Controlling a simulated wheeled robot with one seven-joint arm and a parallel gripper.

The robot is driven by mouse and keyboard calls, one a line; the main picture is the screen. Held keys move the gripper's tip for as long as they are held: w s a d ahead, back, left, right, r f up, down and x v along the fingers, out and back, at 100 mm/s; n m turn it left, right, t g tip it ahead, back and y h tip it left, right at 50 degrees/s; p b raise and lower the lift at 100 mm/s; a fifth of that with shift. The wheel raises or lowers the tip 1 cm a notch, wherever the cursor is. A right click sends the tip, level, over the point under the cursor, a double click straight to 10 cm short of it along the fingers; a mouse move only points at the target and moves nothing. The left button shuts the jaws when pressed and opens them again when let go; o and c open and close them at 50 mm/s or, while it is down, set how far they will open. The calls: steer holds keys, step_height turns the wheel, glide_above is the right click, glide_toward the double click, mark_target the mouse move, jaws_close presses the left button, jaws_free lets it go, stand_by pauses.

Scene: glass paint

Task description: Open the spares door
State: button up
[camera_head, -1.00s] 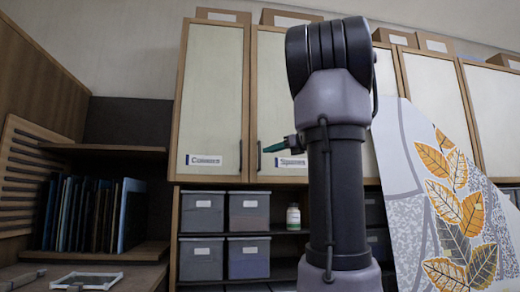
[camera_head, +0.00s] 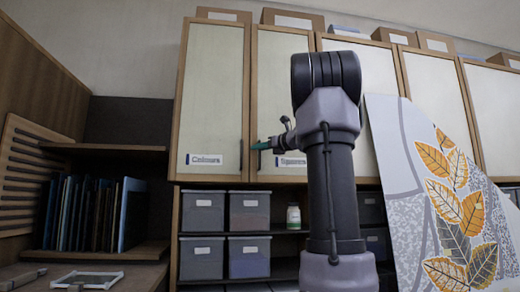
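The spares door (camera_head: 280,90) is a pale panel in a wooden frame, second from the left in the upper row of cupboards. It looks shut. Its label (camera_head: 291,162) sits near the bottom, partly covered by my arm. A dark upright handle (camera_head: 258,158) is at the door's lower left edge. My gripper (camera_head: 262,145) has teal fingertips pointing left, and in the picture they overlap the handle. I cannot tell whether they touch it, or whether the fingers are open or shut. My arm hides the door's right part.
The Colours door (camera_head: 210,95) is shut at the left, with its handle beside the spares door. Grey bins (camera_head: 249,257) and a small bottle (camera_head: 293,216) stand on shelves below. A leaf-patterned glass panel (camera_head: 410,150) stands at the right. Cardboard boxes (camera_head: 290,19) sit on top.

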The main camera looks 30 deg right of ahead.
jaws_close()
stand_by(1.4)
